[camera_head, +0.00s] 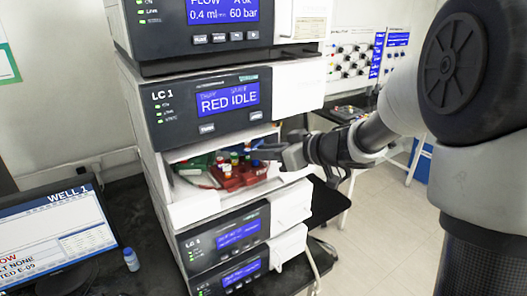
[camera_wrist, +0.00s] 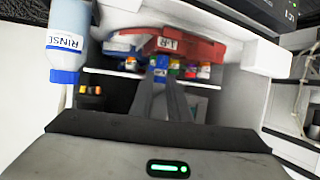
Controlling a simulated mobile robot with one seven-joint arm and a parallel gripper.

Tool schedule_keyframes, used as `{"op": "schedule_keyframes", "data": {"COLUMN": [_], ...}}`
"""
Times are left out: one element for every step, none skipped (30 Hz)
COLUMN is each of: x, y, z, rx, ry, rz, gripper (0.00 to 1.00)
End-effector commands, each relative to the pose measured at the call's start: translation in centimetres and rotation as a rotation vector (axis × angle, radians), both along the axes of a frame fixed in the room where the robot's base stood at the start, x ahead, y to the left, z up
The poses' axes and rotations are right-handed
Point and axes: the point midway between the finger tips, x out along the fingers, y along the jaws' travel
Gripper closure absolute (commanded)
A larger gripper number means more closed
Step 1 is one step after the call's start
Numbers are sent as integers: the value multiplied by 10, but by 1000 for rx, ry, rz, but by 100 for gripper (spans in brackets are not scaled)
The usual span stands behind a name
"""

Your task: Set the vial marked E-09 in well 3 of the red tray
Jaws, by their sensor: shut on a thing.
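The red tray (camera_head: 232,184) sits in the open bay of the middle instrument, with several capped vials standing in it. In the wrist view the red tray (camera_wrist: 205,50) carries a white label, and coloured caps show beside it. My gripper (camera_head: 268,153) reaches into the bay from the right, at the tray's right side. Its fingers (camera_wrist: 161,80) are shut on a blue-capped vial (camera_wrist: 161,62), close to the tray; I cannot tell if it touches the tray. The held vial's marking cannot be read. The well numbers are not legible.
A green tray (camera_head: 193,163) lies left of the red tray. Bay walls and instrument fronts (camera_head: 225,242) above and below leave little room. The monitor (camera_head: 60,240) reads "WELL 1" and part of "E-09". A blue-capped bottle (camera_head: 132,260) stands beside it. A RINSE bottle (camera_wrist: 68,42) shows in the wrist view.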

Motion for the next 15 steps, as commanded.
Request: {"op": "schedule_keyframes", "data": {"x": [0,0,0,0,0,0,0,0,0,0,0,0,0,0,0], "y": [0,0,0,0,0,0,0,0,0,0,0,0,0,0,0], "z": [-2,-2,-3,-4,-4,-5,-6,-6,-7,-8,-8,-9,-10,-10,-11], "rx": [0,1,1,1,1,1,1,1,1,1,1,1,1,1,1], "ry": [0,1,1,1,1,1,1,1,1,1,1,1,1,1,1], "rz": [0,0,0,0,0,0,0,0,0,0,-1,-1,-1,-1,-1], "gripper": [98,98,98,98,98,98,98,98,98,98,98,98,98,98,98]}}
